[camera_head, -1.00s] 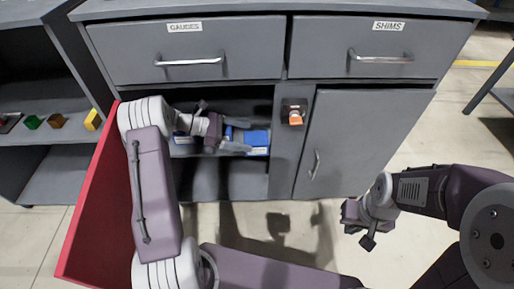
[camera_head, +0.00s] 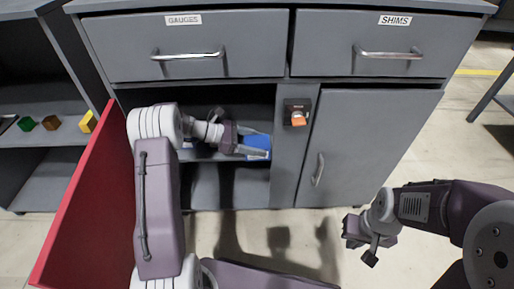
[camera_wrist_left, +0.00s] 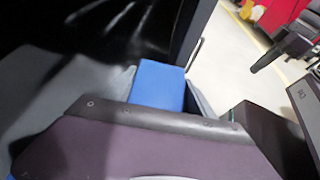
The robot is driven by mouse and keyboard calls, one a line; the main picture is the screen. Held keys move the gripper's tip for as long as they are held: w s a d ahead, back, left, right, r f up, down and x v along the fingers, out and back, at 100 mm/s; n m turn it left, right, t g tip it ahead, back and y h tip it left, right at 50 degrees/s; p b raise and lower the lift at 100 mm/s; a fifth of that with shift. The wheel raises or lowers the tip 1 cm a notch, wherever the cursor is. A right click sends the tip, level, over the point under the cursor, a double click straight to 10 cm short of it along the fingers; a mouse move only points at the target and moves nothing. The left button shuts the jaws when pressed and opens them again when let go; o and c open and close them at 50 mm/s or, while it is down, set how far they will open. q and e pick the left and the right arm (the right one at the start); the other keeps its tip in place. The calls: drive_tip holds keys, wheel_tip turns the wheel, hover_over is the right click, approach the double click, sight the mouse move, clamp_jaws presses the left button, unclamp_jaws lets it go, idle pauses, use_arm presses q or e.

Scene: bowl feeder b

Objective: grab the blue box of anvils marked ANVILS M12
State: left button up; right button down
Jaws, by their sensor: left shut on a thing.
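A blue box (camera_head: 259,143) is at the right side of the open shelf compartment. Its marking cannot be read. My left gripper (camera_head: 255,144) reaches into the compartment and is shut on this box, with a finger on either side. In the left wrist view the blue box (camera_wrist_left: 158,84) stands out beyond the dark gripper body, held between the fingers. My right gripper (camera_head: 364,243) hangs in front of the lower right door, away from the box; its jaw opening is unclear.
The grey cabinet has closed drawers marked GAUGES (camera_head: 184,20) and SHIMS (camera_head: 394,20). A red door panel (camera_head: 85,205) stands open left of my left arm. A closed door (camera_head: 365,150) and an orange-tabbed latch (camera_head: 298,117) are right of the compartment. Small coloured blocks (camera_head: 51,122) lie on the left shelf.

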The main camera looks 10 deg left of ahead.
sight(257, 142)
use_arm(q)
wheel_tip(257, 142, up, 4)
drive_tip(key=p, duration=0.4)
drive_tip(key=shift+s+r+p, duration=0.15)
drive_tip(key=shift+r+p, duration=0.1)
drive_tip(key=shift+p, duration=0.1)
drive_tip(key=s+d+p, duration=0.2)
drive_tip(key=s, duration=0.6)
drive_tip(key=s+d+f+p, duration=0.1)
drive_tip(key=s+d+p, duration=0.2)
drive_tip(key=s, duration=0.6)
